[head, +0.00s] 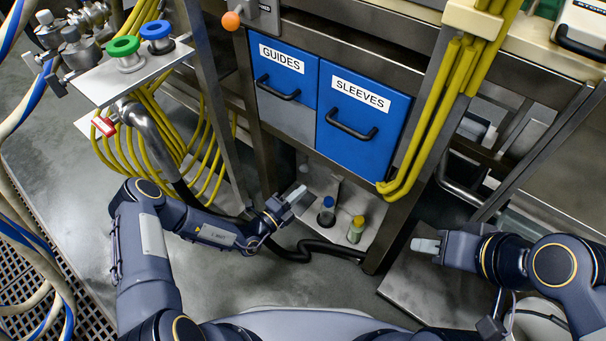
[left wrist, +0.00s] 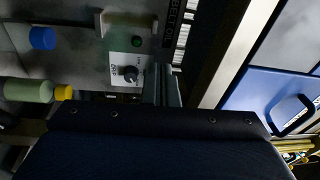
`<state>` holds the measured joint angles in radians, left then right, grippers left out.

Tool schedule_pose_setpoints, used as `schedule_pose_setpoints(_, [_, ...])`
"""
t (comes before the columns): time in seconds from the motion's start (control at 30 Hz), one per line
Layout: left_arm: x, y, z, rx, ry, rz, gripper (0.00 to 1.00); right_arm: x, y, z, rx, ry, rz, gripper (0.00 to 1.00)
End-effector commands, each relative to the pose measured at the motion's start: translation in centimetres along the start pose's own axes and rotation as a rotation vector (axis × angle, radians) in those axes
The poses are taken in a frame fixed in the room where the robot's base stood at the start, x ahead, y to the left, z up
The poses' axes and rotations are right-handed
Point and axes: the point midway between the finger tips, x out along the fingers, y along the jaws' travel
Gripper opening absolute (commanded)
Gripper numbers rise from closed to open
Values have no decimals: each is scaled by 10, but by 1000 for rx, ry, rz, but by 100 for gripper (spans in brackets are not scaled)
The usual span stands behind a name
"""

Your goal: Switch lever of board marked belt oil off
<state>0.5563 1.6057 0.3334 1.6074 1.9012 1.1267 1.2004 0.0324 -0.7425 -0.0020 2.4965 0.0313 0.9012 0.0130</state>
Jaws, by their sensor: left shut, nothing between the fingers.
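In the left wrist view a white switch plate (left wrist: 124,66) carries a black knob-like lever (left wrist: 131,75). My left gripper (head: 295,194) is shut and empty in the low bay under the blue drawers. In the left wrist view its fingers (left wrist: 162,85) are just right of the lever; contact cannot be told. My right gripper (head: 425,245) is away at the right, its finger gap not visible.
A blue-capped bottle (head: 326,211) and a yellow-capped green bottle (head: 356,230) stand in the bay close to my left gripper. Blue drawers marked GUIDES (head: 284,75) and SLEEVES (head: 360,106) hang above. A black hose (head: 315,245) and metal posts border the bay.

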Motion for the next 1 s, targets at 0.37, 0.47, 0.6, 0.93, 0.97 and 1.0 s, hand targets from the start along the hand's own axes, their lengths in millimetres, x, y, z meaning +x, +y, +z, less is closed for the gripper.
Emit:
schedule_pose_setpoints(0.37, [-3,35,-1,-118,-74,19,0,8,4,4,0,1,0,36])
schedule_pose_setpoints(0.47, [-3,35,-1,-117,-73,19,0,8,4,4,0,1,0,36])
schedule_pose_setpoints(0.6, [0,35,-1,-115,-71,19,0,9,4,5,0,1,0,36])
schedule_pose_setpoints(0.93, [55,39,2,-111,-68,16,0,26,12,13,0,1,0,36])
schedule_pose_setpoints(0.97, [62,40,2,-110,-66,17,0,28,13,14,0,0,0,36])
schedule_pose_setpoints(1.0, [71,40,2,-111,-67,17,0,30,14,15,0,0,0,36])
